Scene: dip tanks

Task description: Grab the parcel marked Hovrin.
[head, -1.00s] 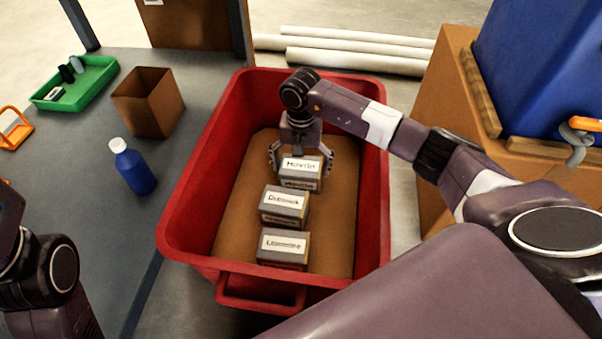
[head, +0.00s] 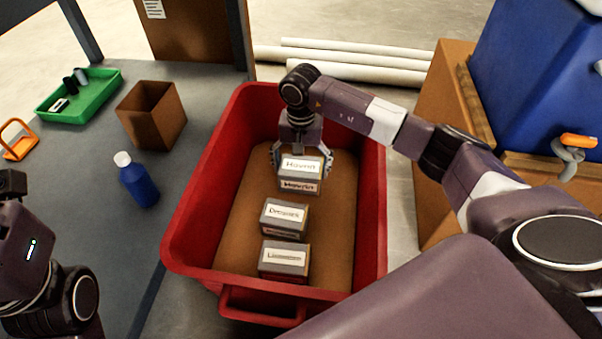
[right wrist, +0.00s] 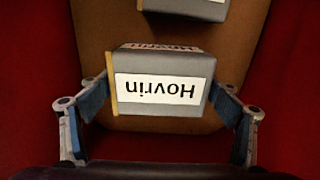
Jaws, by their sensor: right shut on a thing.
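The parcel marked Hovrin (head: 299,179) is a grey box with white labels, the farthest of three in a row in a red bin. My right gripper (head: 300,163) reaches down over it with a finger on each side. In the right wrist view the Hovrin parcel (right wrist: 165,88) sits between the blue finger pads of my right gripper (right wrist: 168,105), which is shut on it. Whether the parcel is clear of the bin's floor is hard to tell. My left arm shows at the lower left, but its gripper is out of view.
Two similar parcels, a middle one (head: 284,216) and a nearest one (head: 284,262), lie in the red bin (head: 193,200). A table (head: 90,180) on the left bears a blue bottle (head: 138,182), a brown open box (head: 152,115) and a green tray (head: 88,98).

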